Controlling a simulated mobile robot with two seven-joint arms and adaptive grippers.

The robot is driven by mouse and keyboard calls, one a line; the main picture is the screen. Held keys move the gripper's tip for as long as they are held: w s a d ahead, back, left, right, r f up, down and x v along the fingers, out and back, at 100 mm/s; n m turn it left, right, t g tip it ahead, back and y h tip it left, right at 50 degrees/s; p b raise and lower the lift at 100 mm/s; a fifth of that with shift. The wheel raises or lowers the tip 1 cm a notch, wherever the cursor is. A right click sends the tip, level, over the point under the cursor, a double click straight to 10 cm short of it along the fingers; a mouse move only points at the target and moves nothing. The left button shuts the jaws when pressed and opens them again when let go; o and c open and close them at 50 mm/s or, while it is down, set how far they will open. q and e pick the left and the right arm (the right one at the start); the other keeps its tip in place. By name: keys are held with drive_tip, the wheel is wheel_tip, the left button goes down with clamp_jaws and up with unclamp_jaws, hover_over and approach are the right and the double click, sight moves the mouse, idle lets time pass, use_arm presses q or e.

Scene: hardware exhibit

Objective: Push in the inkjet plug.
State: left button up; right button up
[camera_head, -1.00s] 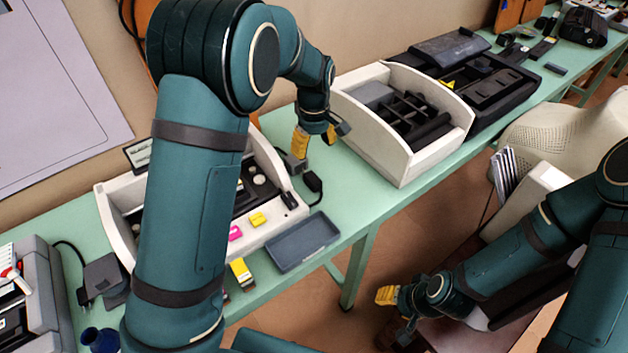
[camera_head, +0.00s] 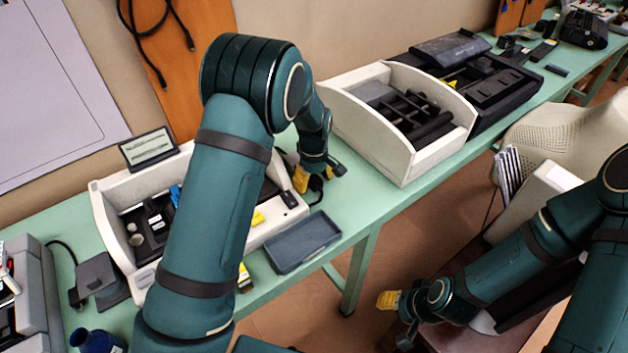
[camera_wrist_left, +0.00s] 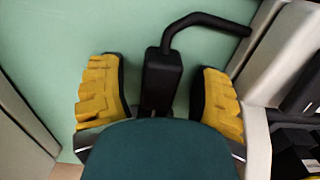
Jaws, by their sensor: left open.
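The inkjet printer, white with a dark inside, stands on the bench; its left wall (camera_head: 112,235) shows left of my left arm, which hides its middle. The black plug (camera_head: 316,185) is at the printer's right end, mostly hidden by my fingers in the head view. In the left wrist view the plug (camera_wrist_left: 161,78) is upright between the yellow fingers, with its cable bending right. My left gripper (camera_head: 314,178) is open around it, with a visible gap on each side. Its socket is not visible. My right gripper (camera_head: 397,315) is low, away from the bench; its opening is unclear.
A grey tray (camera_head: 302,241) lies in front of the printer. A second white-walled machine (camera_head: 392,153) stands to the right, with bare green bench between. A dark adapter (camera_head: 98,276) and a blue bottle (camera_head: 96,341) are at the left.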

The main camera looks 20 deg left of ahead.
use_arm(q)
clamp_jaws()
drive_tip(key=w+a, duration=0.2)
drive_tip(key=shift+a+p, duration=0.3)
drive_tip(key=shift+a, duration=0.1)
drive_tip(key=shift+c, duration=1.1)
unclamp_jaws()
drive_tip(key=shift+o, duration=1.1)
drive_tip(key=shift+w, duration=0.1)
wheel_tip(320, 180, up, 12)
